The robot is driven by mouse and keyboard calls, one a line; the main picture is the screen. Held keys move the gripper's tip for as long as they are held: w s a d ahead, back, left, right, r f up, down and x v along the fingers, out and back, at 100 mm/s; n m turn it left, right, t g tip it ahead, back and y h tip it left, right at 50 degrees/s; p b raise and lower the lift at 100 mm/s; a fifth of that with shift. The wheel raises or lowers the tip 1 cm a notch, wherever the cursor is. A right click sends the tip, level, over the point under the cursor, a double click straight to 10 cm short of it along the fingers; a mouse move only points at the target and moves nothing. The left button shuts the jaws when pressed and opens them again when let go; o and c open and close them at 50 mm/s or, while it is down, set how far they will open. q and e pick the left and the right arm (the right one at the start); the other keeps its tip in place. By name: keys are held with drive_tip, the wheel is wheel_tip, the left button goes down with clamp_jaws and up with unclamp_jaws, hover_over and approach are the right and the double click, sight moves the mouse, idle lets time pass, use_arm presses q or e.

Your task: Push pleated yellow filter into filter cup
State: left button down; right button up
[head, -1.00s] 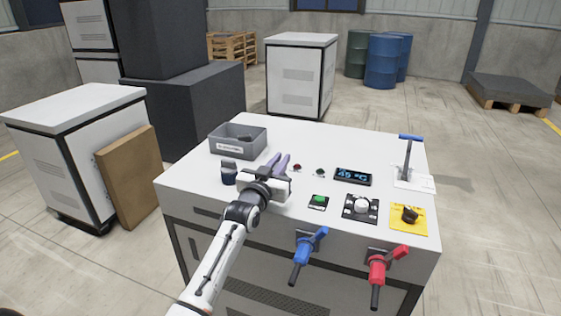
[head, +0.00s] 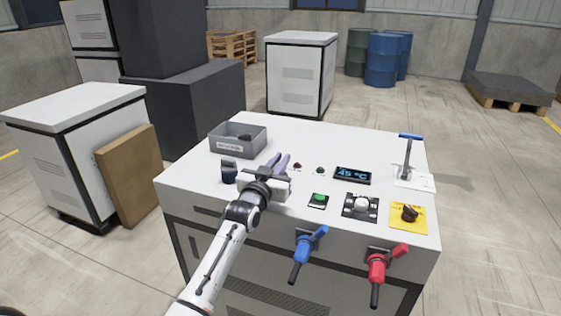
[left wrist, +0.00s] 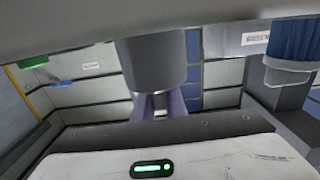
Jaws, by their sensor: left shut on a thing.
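My left gripper (head: 279,162) reaches over the white tabletop, its pale purple fingers pointing away from me. In the left wrist view a smooth grey cylinder (left wrist: 150,62) sits at the fingertips and hides them; the fingers are shut on it. A small dark cup (head: 229,175) stands on the table left of the gripper, apart from it. In the left wrist view a dark blue pleated piece (left wrist: 293,38) shows at the upper right with a pale cup-like rim (left wrist: 288,76) by it. No yellow pleated filter can be made out. My right gripper is out of view.
A grey bin (head: 251,142) stands behind the cup. A temperature display (head: 353,175), a green button (head: 318,200) and a yellow-plated switch (head: 409,214) lie right of the gripper. Blue (head: 303,252) and red (head: 378,263) handles stick out at the front.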

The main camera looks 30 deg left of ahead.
use_arm(q)
drive_tip(key=shift+f, duration=0.25)
drive_tip(key=c, duration=1.7)
unclamp_jaws()
drive_tip(key=shift+r, duration=0.15)
drive_tip(key=shift+s, duration=0.15)
drive_tip(key=v, duration=1)
drive_tip(key=shift+b, duration=0.35)
